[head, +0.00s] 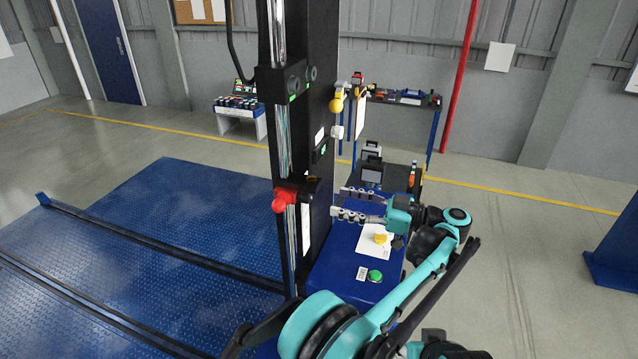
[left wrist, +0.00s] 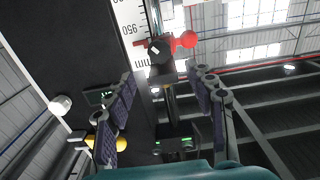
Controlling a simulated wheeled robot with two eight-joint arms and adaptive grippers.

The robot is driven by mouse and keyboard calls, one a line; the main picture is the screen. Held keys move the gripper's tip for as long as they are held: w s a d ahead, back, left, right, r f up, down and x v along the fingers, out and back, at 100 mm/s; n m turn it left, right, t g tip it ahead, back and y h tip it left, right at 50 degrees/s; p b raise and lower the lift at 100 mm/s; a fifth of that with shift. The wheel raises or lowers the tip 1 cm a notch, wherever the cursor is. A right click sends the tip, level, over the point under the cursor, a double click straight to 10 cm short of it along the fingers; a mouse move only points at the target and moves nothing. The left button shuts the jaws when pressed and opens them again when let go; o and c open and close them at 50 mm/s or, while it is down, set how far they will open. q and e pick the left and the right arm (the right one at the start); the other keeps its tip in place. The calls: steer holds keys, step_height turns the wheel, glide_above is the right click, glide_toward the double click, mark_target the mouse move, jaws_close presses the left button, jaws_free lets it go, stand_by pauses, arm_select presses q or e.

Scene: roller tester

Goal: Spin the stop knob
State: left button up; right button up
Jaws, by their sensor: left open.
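The red knob (head: 284,198), which looks like the stop knob, sits on a slider on the left side of the tall black column (head: 318,130). In the left wrist view the red knob (left wrist: 186,40) sticks out to the right of its dark slider, beside a white mm scale (left wrist: 130,25). My left gripper (head: 338,203) is open and empty, to the right of the column with its fingers pointing left. In the left wrist view the gripper (left wrist: 163,80) has its fingers spread, with the knob beyond their tips. I see no contact with it.
A blue cabinet (head: 337,262) with a yellow knob (head: 380,238) and green button (head: 375,276) stands below my left gripper. A yellow ball-shaped knob (head: 336,105) is higher on the column. Blue floor plates (head: 180,225) lie left; open floor (head: 530,270) is right.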

mark_target(305, 195)
arm_select(q)
steer(key=p+x, duration=0.1)
steer(key=x, duration=0.6)
steer(key=shift+a+p, duration=0.25)
steer(key=shift+p, duration=0.05)
steer(key=shift+w+d+f, duration=0.1)
steer(key=shift+f, duration=0.05)
